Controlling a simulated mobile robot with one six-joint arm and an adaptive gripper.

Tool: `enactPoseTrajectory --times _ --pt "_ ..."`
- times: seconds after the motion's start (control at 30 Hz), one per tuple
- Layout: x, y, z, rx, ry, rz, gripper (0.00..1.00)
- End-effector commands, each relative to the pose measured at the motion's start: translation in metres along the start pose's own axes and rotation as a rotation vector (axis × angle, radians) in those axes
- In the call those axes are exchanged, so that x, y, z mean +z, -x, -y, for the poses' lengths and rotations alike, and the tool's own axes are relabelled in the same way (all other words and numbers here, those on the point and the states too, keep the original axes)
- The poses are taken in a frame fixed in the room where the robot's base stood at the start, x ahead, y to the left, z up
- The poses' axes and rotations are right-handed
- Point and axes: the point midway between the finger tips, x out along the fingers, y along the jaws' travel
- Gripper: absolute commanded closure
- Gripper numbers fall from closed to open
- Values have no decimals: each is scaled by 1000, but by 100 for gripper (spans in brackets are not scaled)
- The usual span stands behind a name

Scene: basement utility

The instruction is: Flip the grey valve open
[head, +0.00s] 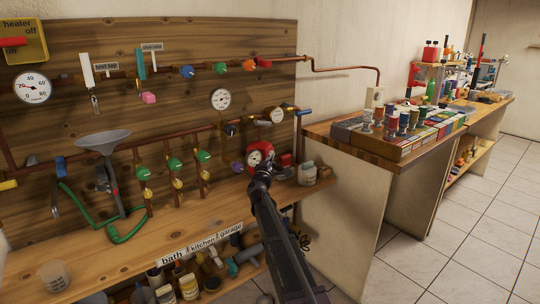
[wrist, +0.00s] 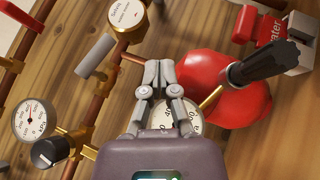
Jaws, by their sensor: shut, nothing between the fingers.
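A grey cylindrical handle (wrist: 97,56), which looks like the grey valve's lever, shows in the wrist view. It sticks out from the copper pipework, left of my gripper (wrist: 158,75) and apart from it. In the head view the handle (head: 262,123) is small, on the lower pipe between two gauges. My gripper is shut and empty; its fingertips are close together in front of the board. In the head view my gripper (head: 264,168) is low in front of the red tank, below the grey handle. How far its tips are from the pipes is hard to tell.
A red tank (wrist: 212,82) with a gauge and a black handle (wrist: 262,62) are right of my gripper. A brass gauge (wrist: 127,14), white gauge (wrist: 36,118) and black knob (wrist: 50,152) crowd the pipes. The bench (head: 215,205) has free room in front.

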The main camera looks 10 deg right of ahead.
Motion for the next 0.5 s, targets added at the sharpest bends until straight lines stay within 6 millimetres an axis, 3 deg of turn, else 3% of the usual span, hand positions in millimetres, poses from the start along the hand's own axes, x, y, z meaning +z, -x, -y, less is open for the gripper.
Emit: enactPoseTrajectory --times 0.2,0.5 --pt "4 18 17 0 0 0 100" --pt "7 28 26 0 0 0 100"
